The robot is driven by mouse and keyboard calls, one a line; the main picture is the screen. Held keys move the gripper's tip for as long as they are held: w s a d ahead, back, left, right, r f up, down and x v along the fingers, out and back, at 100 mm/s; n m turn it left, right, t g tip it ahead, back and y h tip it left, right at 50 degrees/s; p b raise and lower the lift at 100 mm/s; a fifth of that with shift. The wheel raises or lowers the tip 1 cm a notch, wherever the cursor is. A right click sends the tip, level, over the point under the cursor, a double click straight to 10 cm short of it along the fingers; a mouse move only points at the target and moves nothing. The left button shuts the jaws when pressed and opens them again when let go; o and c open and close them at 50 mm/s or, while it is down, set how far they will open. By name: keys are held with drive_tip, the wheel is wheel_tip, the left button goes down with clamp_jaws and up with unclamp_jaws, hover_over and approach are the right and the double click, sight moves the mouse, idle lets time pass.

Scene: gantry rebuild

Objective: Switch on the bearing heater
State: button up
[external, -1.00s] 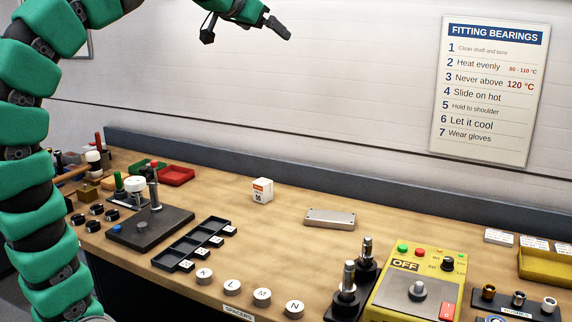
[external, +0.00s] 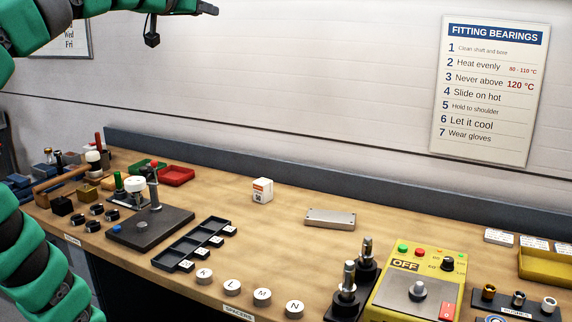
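The bearing heater (external: 398,306) is a yellow box at the front right of the bench. Its display (external: 406,265) reads OFF. A green button (external: 403,248) and a red button (external: 421,253) sit along its back edge, with a black knob (external: 447,263) to their right. A red switch (external: 447,311) is at its front right corner. A metal post (external: 418,290) stands on its grey top plate. My gripper (external: 214,9) is at the top edge, high above the bench and far to the left of the heater. Its fingers look close together, but their opening is not clear.
Two dark stands with upright metal pins (external: 349,277) stand just left of the heater. White round spacers (external: 262,296) and a black tray (external: 190,245) lie further left. A metal bar (external: 330,217) lies behind. A yellow bin (external: 545,267) is at the right.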

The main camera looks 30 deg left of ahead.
clamp_jaws()
drive_tip(key=w+d+f+m+g+h+p, duration=0.1)
drive_tip(key=w+d+f+m+g+p, duration=0.15)
drive_tip(key=w+d, duration=0.4)
drive_tip(key=w+d+f+m+g+h+p, duration=0.1)
drive_tip(key=w+d+f+m+g, duration=0.2)
drive_tip(key=d, duration=0.6)
drive_tip(key=w+d+f+m+g+p, duration=0.1)
drive_tip(key=d+f+m, duration=0.1)
drive_tip(key=d+f, duration=0.45)
drive_tip(key=w+d+f+m+g+p, duration=0.1)
drive_tip(key=d+f+m, duration=0.15)
drive_tip(key=d, duration=0.75)
drive_tip(key=s+d+f+m+g+p, duration=0.1)
drive_tip(key=s+d+f+m+g, duration=0.1)
drive_tip(key=s+d+f, duration=0.4)
drive_tip(key=s+d+f+m+g+y+p, duration=0.1)
drive_tip(key=s+d+f, duration=0.5)
drive_tip(key=d, duration=0.6)
drive_tip(key=s+d+f+m+g+y+p, duration=0.1)
drive_tip(key=s+d+f+m+g+p, duration=0.1)
drive_tip(key=s+d+f+m, duration=0.3)
drive_tip(key=s+d+f+g, duration=0.1)
drive_tip(key=s+d+f, duration=0.1)
drive_tip(key=d+f, duration=0.2)
drive_tip(key=shift+d+f, duration=0.15)
drive_tip(key=shift+d, duration=0.2)
